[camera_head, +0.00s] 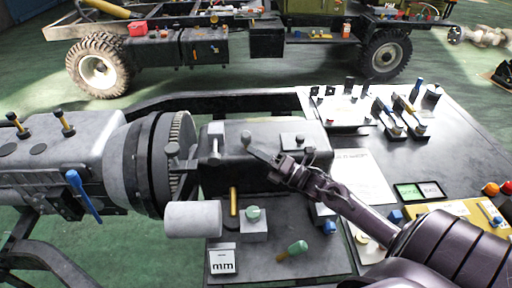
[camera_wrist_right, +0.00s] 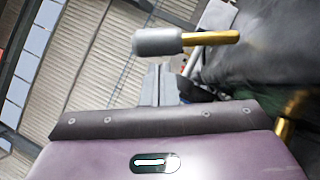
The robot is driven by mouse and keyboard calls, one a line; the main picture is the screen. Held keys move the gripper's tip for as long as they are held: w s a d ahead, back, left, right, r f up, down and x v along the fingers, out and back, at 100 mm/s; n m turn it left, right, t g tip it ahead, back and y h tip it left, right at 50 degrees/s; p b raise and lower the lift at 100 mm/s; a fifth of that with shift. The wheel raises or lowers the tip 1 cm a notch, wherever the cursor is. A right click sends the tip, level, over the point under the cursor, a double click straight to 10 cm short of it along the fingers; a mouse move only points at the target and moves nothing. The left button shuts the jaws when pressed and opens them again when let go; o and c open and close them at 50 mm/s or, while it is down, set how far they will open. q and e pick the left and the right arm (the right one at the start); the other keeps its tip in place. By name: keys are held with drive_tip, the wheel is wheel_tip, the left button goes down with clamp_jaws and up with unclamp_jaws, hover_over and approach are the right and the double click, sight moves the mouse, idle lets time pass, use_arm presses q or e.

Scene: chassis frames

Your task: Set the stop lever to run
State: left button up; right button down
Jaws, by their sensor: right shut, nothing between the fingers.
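My right gripper (camera_head: 278,164) reaches in from the lower right, over the dark grey housing (camera_head: 235,134) in the middle of the bench. Its fingers are together and hold nothing; they also show in the right wrist view (camera_wrist_right: 165,85). In that view a lever with a thick grey knob and a brass-coloured shaft (camera_wrist_right: 185,42) lies across the picture just beyond the fingertips, apart from them as far as I can tell. My left gripper is not in view.
A toothed flywheel and grey gearbox (camera_head: 70,150) stand at the left, with a blue-handled lever (camera_head: 84,196). A light cylinder (camera_head: 193,219) and small knobs crowd the front. A white sheet (camera_head: 362,176) and a switch panel (camera_head: 345,110) lie right. A truck chassis stands behind.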

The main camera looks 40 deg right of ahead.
drive_tip(key=shift+w+d+r, duration=0.1)
drive_tip(key=shift+w+r, duration=0.05)
drive_tip(key=shift+w, duration=0.1)
drive_tip(key=shift+r, duration=0.1)
drive_tip(key=shift+w+d+r+m+g+h+p, duration=0.15)
drive_tip(key=shift+w+r+m+h+p, duration=0.15)
drive_tip(key=shift+r+m+p, duration=0.35)
drive_tip(key=shift+w+d+r+m+g+h+p, duration=0.25)
drive_tip(key=shift+m+p, duration=0.2)
drive_tip(key=shift+p, duration=0.45)
drive_tip(key=w+d+r+m+g+h+p, duration=0.1)
drive_tip(key=w+d+r+m+g+p, duration=0.1)
drive_tip(key=w+m, duration=0.3)
drive_tip(key=shift+w+d+m+g+h+p, duration=0.2)
drive_tip(key=shift+d+m+g+h+p, duration=0.15)
drive_tip(key=shift+d+m+g+p, duration=0.25)
drive_tip(key=shift+d+r, duration=0.1)
drive_tip(key=shift+r, duration=0.15)
